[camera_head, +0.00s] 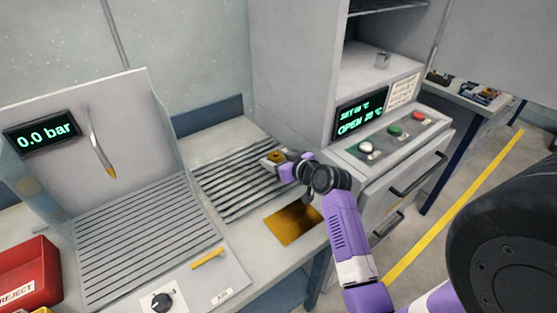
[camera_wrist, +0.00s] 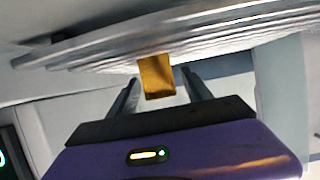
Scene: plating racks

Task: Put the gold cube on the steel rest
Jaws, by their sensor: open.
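The gold cube (camera_head: 275,156) sits at the ribbed steel rack (camera_head: 232,190), near the rack's far right part. In the wrist view the gold cube (camera_wrist: 156,76) shows against the ribbed metal, between the two fingers. My gripper (camera_head: 280,160) is at the cube in the head view, and its fingers (camera_wrist: 163,92) are apart in the wrist view. A gap shows on each side of the cube there. I cannot tell for certain which surface is named the steel rest; the ribbed rack is the likely one. My gripper partly hides the cube in the head view.
A ribbed tray station (camera_head: 150,235) with a 0.0 bar display (camera_head: 42,132) and a curved nozzle stands left. A gold plate (camera_head: 293,222) lies in front of the rack. A red reject bin (camera_head: 28,275) is far left. An open oven cabinet (camera_head: 375,100) stands right.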

